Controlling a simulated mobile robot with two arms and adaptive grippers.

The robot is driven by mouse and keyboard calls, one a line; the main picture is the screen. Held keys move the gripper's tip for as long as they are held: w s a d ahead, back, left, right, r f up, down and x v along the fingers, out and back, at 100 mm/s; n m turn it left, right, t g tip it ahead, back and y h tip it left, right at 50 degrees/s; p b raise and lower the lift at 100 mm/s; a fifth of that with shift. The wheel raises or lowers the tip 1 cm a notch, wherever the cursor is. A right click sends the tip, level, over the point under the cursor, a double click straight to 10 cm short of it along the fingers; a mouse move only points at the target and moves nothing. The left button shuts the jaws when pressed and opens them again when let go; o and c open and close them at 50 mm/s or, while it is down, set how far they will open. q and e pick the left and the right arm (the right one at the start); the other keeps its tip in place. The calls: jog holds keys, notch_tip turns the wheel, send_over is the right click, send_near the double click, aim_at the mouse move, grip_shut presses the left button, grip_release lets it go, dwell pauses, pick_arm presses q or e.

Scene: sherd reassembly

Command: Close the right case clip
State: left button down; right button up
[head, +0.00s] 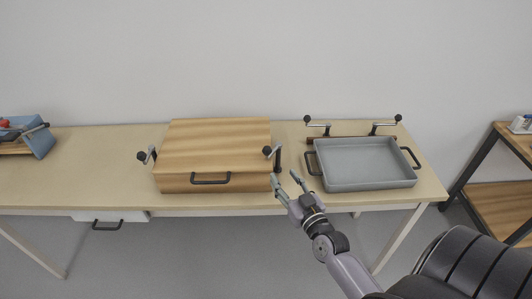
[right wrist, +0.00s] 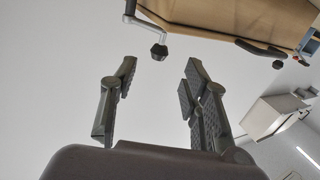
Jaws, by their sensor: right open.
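The wooden case (head: 215,146) sits lid down on the table, with a dark handle (head: 210,179) on its front. The right case clip (head: 277,160) is a metal lever with a black knob beside the case's right side; its lever stands up, and I cannot tell if it is latched. A matching left clip (head: 148,155) is on the other side. My right gripper (head: 284,177) is open and empty, just in front of the case's right front corner, below the right clip. In the right wrist view a black knob (right wrist: 159,52) on a metal lever shows beyond the open fingers (right wrist: 158,80).
A grey tray (head: 365,164) with two side handles lies right of the case. Two knobbed levers (head: 317,128) stand behind it. A blue bin (head: 38,139) is at the far left. The table (head: 100,165) between bin and case is clear.

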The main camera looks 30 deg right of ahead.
aim_at(268, 155)
jog(key=w, duration=0.3)
jog(key=w+d, duration=0.1)
jog(key=w, duration=0.7)
jog(key=shift+w+d+p, duration=0.1)
jog(key=shift+d+p, duration=0.1)
jog(key=shift+p, duration=0.1)
jog(key=shift+w+d, duration=0.1)
jog(key=shift+w, duration=0.25)
pick_arm(q)
jog(key=shift+w+a+r, duration=0.2)
jog(key=shift+a+r, duration=0.2)
jog(key=shift+a, duration=0.3)
pick_arm(e)
jog(key=c, duration=0.6)
pick_arm(q)
jog(key=shift+a, duration=0.1)
pick_arm(e)
grip_shut()
